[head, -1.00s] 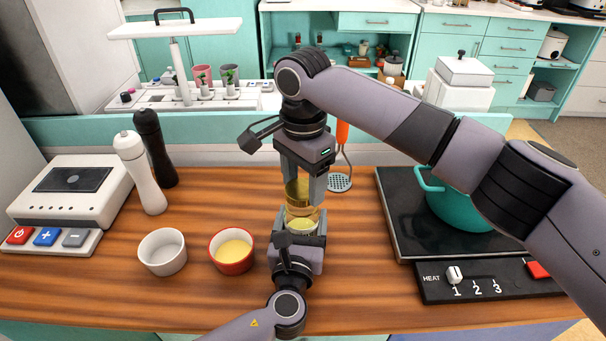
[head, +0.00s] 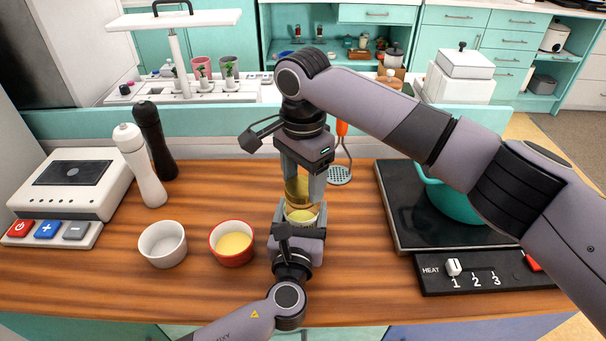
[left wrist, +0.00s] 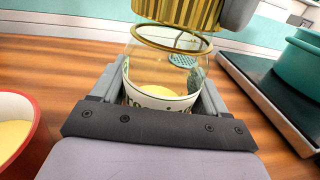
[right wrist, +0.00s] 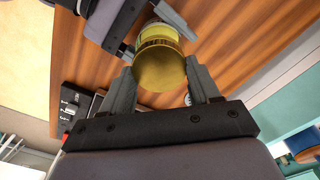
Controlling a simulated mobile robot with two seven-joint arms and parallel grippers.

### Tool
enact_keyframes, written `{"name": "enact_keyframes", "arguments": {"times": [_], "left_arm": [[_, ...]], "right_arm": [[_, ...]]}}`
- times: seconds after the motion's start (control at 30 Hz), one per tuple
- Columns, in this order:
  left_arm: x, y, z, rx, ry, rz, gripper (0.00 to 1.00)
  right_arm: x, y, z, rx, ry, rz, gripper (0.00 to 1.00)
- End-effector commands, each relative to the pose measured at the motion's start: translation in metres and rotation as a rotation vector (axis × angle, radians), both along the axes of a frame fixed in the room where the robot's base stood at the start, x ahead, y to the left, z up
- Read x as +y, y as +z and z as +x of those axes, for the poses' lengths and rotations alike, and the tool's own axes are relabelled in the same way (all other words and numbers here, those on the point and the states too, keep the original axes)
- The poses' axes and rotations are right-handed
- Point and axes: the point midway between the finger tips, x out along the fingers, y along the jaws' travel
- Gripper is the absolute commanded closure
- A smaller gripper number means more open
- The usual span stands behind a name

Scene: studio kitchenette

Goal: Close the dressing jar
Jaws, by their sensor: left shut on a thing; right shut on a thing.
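The dressing jar (left wrist: 160,72) is clear glass with a printed band, a gold ring at its rim and pale yellow dressing inside. My left gripper (left wrist: 165,100) is shut around its lower body, and in the head view it (head: 299,222) holds the jar upright near the counter. The gold lid (left wrist: 178,10) is in my right gripper (head: 304,185), directly above the jar. In the left wrist view the lid's lower edge is just above the rim, slightly off to the right. The right wrist view shows the lid (right wrist: 160,68) between the right fingers. Whether lid and rim touch is unclear.
A white bowl (head: 162,246) and a red bowl (head: 232,230) of yellow dressing stand left of the jar. A white shaker (head: 144,175) and a black one stand behind them. A teal pot (head: 450,203) sits on the hob at right. A slotted turner (head: 340,175) lies behind.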

Motion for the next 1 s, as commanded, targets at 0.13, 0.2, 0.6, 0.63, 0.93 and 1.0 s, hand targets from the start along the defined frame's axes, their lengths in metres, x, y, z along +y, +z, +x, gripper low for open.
{"name": "enact_keyframes", "arguments": {"times": [0.13, 0.2, 0.6, 0.63, 0.93, 1.0], "left_arm": [[0.0002, -0.0007, -0.0001, 0.001, 0.0, 0.001, 0.81], [0.0002, -0.0007, -0.0002, 0.001, 0.0, 0.001, 0.81], [0.0002, -0.0008, -0.0002, 0.001, 0.0, 0.001, 1.0], [0.0002, -0.0008, -0.0002, 0.001, 0.0, 0.001, 1.0], [0.0002, -0.0009, -0.0002, 0.002, 0.0, 0.001, 1.0], [0.0002, -0.001, -0.0002, 0.002, 0.0, 0.001, 1.0]], "right_arm": [[0.0003, -0.0031, -0.0001, 0.001, 0.0, 0.001, 0.67], [0.0004, -0.0044, -0.0001, 0.0, 0.0, 0.001, 0.67], [0.0008, -0.0052, -0.0021, 0.003, -0.363, 0.005, 0.67], [0.0007, -0.0051, -0.0024, 0.003, -0.416, 0.003, 0.67], [0.0008, -0.0051, -0.0046, 0.005, -0.97, 0.004, 0.67], [0.0024, -0.0049, -0.0055, 0.005, -1.106, 0.007, 0.67]]}}
